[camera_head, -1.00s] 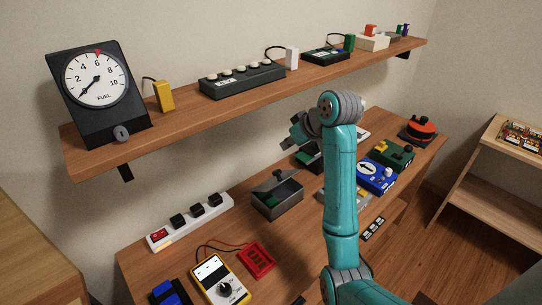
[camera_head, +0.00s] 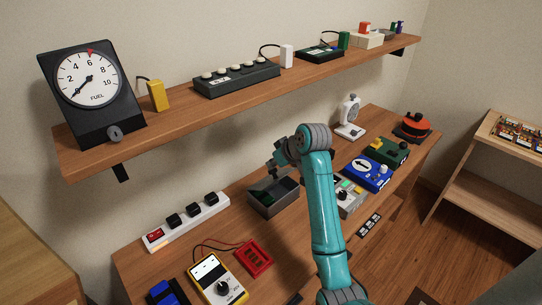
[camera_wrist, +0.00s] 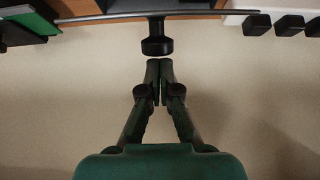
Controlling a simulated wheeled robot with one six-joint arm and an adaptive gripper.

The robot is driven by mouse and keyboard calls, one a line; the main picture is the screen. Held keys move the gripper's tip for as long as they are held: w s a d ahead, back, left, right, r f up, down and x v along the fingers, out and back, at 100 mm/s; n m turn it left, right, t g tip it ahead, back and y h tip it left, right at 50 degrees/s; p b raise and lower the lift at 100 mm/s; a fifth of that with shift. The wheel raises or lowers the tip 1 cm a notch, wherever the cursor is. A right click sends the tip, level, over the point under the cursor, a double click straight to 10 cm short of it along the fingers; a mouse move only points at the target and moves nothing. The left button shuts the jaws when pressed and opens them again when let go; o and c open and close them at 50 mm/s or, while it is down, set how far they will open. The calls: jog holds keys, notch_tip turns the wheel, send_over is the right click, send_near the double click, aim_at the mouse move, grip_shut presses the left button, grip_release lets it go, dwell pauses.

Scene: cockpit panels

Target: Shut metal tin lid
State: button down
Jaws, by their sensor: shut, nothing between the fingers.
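The metal tin (camera_head: 285,208) is a dark grey open box in the middle of the workbench, with something green inside. Its lid (camera_wrist: 215,14) is raised and shows nearly edge-on as a thin grey strip in the wrist view, with a black knob (camera_wrist: 157,46) pointing towards my fingers. In the head view my gripper (camera_head: 278,170) is over the tin's back edge and hides most of the lid. My gripper also shows in the wrist view (camera_wrist: 159,65), shut and empty, fingertips just short of the knob. I cannot tell if they touch it.
A white power strip (camera_head: 186,222) is left of the tin. A yellow multimeter (camera_head: 217,280) and red tray (camera_head: 254,258) lie in front. A grey device (camera_head: 350,197) and blue box (camera_head: 366,173) are to the right. The shelf (camera_head: 200,103) runs above, along the wall.

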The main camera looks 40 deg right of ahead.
aim_at(275, 179)
jog(key=shift+s+f, duration=0.1)
jog(key=shift+s, duration=0.05)
dwell(0.3)
jog(key=shift+s+d+f+t, duration=0.1)
jog(key=shift+s+f+t, duration=0.45)
jog(key=shift+s+t, duration=0.35)
jog(key=s+f+t, duration=0.2)
jog(key=shift+t, duration=0.4)
jog(key=shift+s+f, duration=0.55)
jog(key=shift+f, duration=0.15)
jog(key=shift+r, duration=0.1)
